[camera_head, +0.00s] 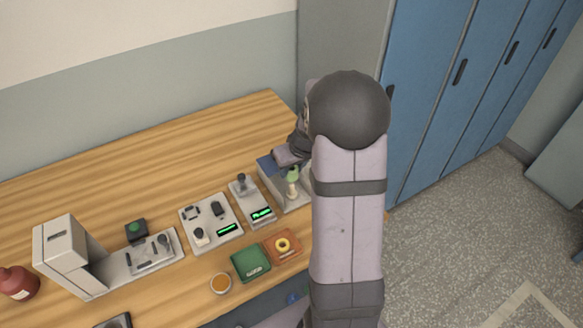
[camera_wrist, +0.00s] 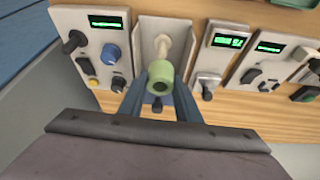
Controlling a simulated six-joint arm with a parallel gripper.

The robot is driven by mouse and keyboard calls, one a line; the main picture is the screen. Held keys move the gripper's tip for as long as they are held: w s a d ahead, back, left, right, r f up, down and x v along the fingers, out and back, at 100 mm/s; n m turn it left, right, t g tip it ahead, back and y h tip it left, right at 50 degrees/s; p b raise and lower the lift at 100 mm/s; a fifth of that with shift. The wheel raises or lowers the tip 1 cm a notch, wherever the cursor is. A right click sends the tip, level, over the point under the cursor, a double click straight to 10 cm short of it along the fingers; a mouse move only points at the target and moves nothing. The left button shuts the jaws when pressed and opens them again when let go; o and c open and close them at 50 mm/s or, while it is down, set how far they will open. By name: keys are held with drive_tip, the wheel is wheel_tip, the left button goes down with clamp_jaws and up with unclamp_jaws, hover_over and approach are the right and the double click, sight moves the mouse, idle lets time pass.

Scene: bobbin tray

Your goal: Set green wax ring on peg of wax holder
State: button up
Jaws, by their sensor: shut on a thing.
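The green wax ring (camera_head: 292,175) is a short pale-green cylinder. In the wrist view the ring (camera_wrist: 160,76) sits between the two blue-grey fingers of my gripper (camera_wrist: 161,90), which is shut on it. My gripper (camera_head: 291,160) is at the box-like holder in the head view. The cream peg (camera_wrist: 163,43) of the wax holder (camera_wrist: 184,28) is directly beside the ring in the wrist view. In the head view the peg (camera_head: 292,190) shows just below the ring. I cannot tell whether the ring is around the peg's end or just short of it.
Panels with knobs and green displays flank the holder, one (camera_wrist: 93,45) at left and one (camera_wrist: 221,50) at right.

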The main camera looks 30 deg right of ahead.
sight(292, 184)
drive_tip(key=shift+f+b, duration=0.9)
drive_tip(key=shift+f, duration=0.35)
drive_tip(key=shift+f+b, duration=2.6)
drive_tip(key=shift+b, duration=0.1)
drive_tip(key=o, duration=1.1)
drive_tip(key=shift+b+v, duration=0.6)
drive_tip(key=shift+v, duration=3.1)
drive_tip(key=s+a+f+g, duration=0.1)
drive_tip(key=s+a, duration=0.3)
drive_tip(key=a, duration=0.1)
drive_tip(key=s+a+f+g, duration=0.1)
drive_tip(key=s+a, duration=0.3)
drive_tip(key=a, duration=0.1)
drive_tip(key=s+a+f+g, duration=0.1)
drive_tip(key=s+a+f, duration=0.1)
drive_tip(key=s+a, duration=0.2)
drive_tip(key=shift+s+a+n+y, duration=0.3)
drive_tip(key=shift+s+a+n, duration=0.1)
drive_tip(key=shift+a, duration=0.2)
drive_tip(key=shift+g, duration=0.8)
drive_tip(key=s, duration=0.2)
drive_tip(key=s+a+f, duration=0.1)
drive_tip(key=s, duration=0.1)
drive_tip(key=s+a, duration=0.1)
drive_tip(key=s, duration=0.1)
drive_tip(key=shift+a+f, duration=0.1)
drive_tip(key=shift+f, duration=0.1)
